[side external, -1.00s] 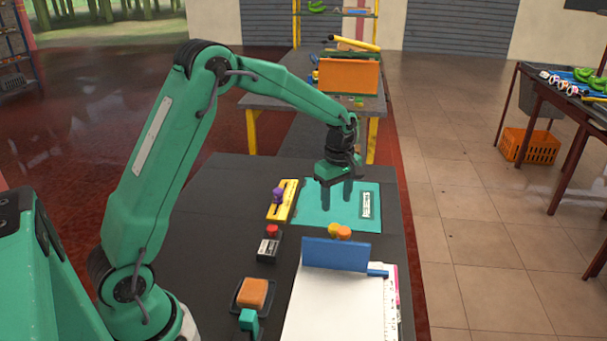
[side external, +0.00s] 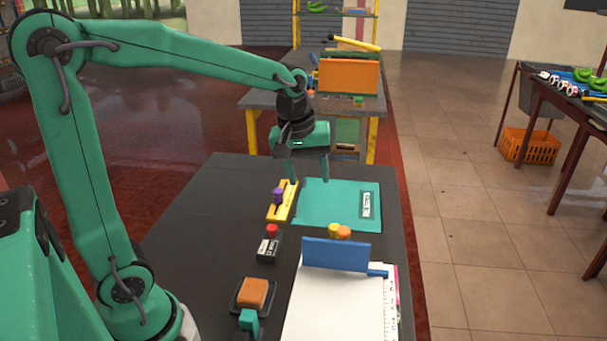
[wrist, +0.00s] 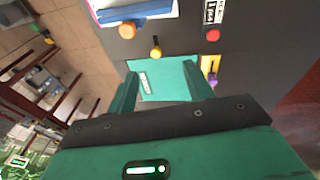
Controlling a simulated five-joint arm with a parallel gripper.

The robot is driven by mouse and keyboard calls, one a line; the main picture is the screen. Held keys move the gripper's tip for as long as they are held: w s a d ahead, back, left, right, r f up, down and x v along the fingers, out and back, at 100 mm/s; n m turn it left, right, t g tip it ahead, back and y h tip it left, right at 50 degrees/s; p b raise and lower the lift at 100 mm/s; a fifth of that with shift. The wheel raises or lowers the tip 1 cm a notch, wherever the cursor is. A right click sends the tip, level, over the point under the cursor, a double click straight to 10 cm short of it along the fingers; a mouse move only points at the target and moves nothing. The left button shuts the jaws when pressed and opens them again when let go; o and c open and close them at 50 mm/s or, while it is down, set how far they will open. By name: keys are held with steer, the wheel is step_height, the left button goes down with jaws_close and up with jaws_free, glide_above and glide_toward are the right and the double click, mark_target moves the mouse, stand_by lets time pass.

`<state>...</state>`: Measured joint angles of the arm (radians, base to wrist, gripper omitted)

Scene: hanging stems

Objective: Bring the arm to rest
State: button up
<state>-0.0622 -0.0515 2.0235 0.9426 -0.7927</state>
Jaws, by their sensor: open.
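My gripper (side external: 308,181) is open, its two green fingers apart with nothing between them. In the side view it hangs above the far edge of the teal mat (side external: 318,214), near the yellow slider block. In the wrist view my gripper (wrist: 160,88) points towards the teal mat (wrist: 170,80), which shows between the fingers. My fingers do not appear to touch anything. My arm is raised and bent, reaching out over the black table (side external: 205,215).
A yellow block with a purple knob (side external: 278,195) stands left of the mat. A black box with a red button (side external: 271,231), a blue upright panel (side external: 336,254), white paper (side external: 330,305) and an orange block (side external: 253,293) lie nearer. A bench with an orange box (side external: 348,76) stands behind.

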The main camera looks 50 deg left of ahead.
steer(key=s+d+r+m+t, duration=0.1)
steer(key=s+m, duration=0.4)
steer(key=s, duration=0.2)
steer(key=s+d+r+m+t, duration=0.1)
steer(key=s+m, duration=0.3)
steer(key=s, duration=0.4)
steer(key=shift+s+d+m+t, duration=0.2)
steer(key=shift+s+m+t, duration=0.1)
steer(key=shift+m+t, duration=0.15)
stand_by(0.8)
